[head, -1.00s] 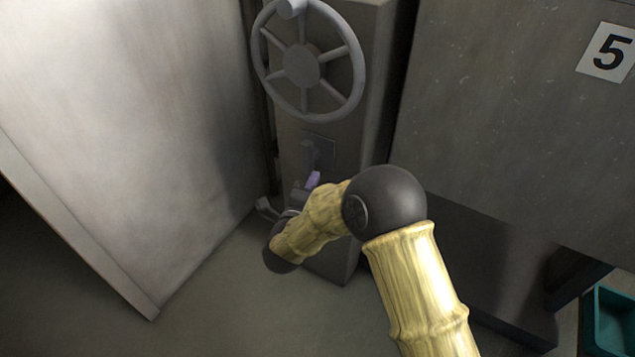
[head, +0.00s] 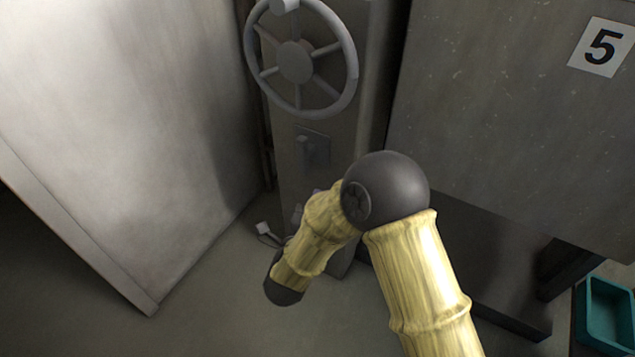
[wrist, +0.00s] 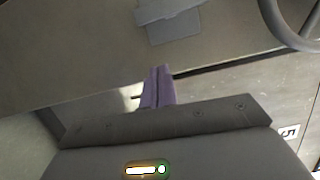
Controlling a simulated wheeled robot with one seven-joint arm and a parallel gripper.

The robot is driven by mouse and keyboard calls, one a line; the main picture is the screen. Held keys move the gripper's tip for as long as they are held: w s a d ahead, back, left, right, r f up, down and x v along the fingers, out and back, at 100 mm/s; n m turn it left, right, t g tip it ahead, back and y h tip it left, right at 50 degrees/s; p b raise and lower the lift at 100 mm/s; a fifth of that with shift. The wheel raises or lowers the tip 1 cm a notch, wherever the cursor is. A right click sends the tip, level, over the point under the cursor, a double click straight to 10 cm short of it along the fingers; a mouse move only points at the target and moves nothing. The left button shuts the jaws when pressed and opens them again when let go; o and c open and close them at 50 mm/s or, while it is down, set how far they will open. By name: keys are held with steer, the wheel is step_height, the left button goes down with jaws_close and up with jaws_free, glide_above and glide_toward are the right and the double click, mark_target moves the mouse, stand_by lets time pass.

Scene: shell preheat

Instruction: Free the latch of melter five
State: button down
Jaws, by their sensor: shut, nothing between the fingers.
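The latch (head: 304,148) is a small grey lever on a plate on the narrow grey column, below the handwheel. It also shows at the top of the wrist view (wrist: 168,14), with its plate beside it. Whether it is free or caught I cannot tell. Melter five (head: 510,110) is the large grey body at right, with the white 5 label (head: 601,47). My gripper (wrist: 158,86) has purple fingers, shut and empty, apart from the latch in the picture. In the head view it is mostly hidden behind my arm, below the latch.
A spoked handwheel (head: 295,62) sits above the latch; its rim shows in the wrist view (wrist: 290,28). A large pale panel (head: 120,130) stands at left. A teal bin (head: 607,316) is at lower right. Bare floor (head: 225,310) lies below.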

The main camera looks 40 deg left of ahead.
steer(key=v, duration=0.4)
steer(key=shift+p, duration=0.3)
steer(key=w+d+r+n+g+h+p, duration=0.1)
steer(key=w+d+r+n+g, duration=0.15)
steer(key=w+d, duration=0.45)
steer(key=w+d+r+n+g, duration=0.1)
steer(key=w+d+n+g, duration=0.3)
steer(key=w, duration=0.5)
steer(key=d+n+g+h, duration=0.2)
steer(key=d+n+h, duration=0.15)
steer(key=d, duration=1.25)
steer(key=s+d+r+n+g+h, duration=0.1)
steer(key=s+d+g, duration=0.1)
steer(key=s+d, duration=0.35)
steer(key=s+d+r+n+g+h+p, duration=0.1)
steer(key=s+d+g, duration=0.1)
steer(key=d, duration=0.6)
steer(key=s+d+r+n+g+h, duration=0.1)
steer(key=s+d+n, duration=0.1)
steer(key=s+d, duration=0.35)
step_height(320, 180, up, 37)
steer(key=w+d+p, duration=0.1)
steer(key=p, duration=3.7)
steer(key=shift+d+r, duration=0.2)
steer(key=shift+r, duration=0.05)
